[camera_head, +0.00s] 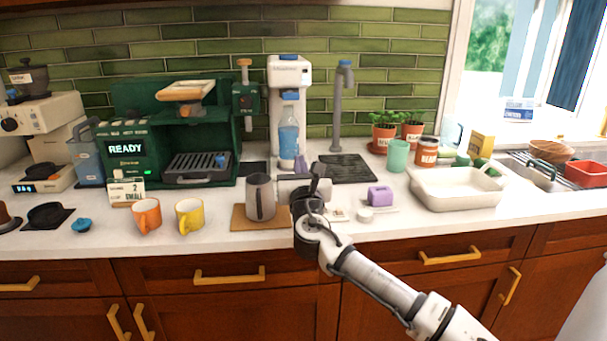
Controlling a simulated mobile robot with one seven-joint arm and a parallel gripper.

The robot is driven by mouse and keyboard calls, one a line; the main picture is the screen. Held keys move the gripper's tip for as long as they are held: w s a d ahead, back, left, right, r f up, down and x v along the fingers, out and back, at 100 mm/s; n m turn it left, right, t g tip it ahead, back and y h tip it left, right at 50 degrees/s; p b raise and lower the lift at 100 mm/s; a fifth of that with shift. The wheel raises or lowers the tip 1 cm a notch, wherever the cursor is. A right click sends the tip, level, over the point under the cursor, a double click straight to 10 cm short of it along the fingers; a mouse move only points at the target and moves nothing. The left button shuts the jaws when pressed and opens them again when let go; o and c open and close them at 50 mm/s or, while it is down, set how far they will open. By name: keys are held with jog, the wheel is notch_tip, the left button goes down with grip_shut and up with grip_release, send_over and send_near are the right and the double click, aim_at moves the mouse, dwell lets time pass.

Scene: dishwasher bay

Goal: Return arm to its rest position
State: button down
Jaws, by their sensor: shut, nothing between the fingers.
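My arm reaches in from the lower right toward the counter. My gripper (318,178) is at its far end, over the front part of the counter, just right of a grey pitcher (260,197). The fingers are dark and small in the picture, and they look shut with nothing held. The pitcher stands upright on a brown board (240,222). My wrist hides part of the counter's front edge and whatever lies right behind it.
An orange mug (147,215) and a yellow mug (189,215) stand left of the board. A purple item (380,196) and a white basin (455,190) are to the right. A green machine (128,160) and a white dispenser (284,75) stand behind. Wooden cabinets line the front.

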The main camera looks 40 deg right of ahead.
jog(key=shift+s+a+f, duration=0.1)
jog(key=shift+s+a, duration=0.05)
jog(key=shift+s, duration=0.1)
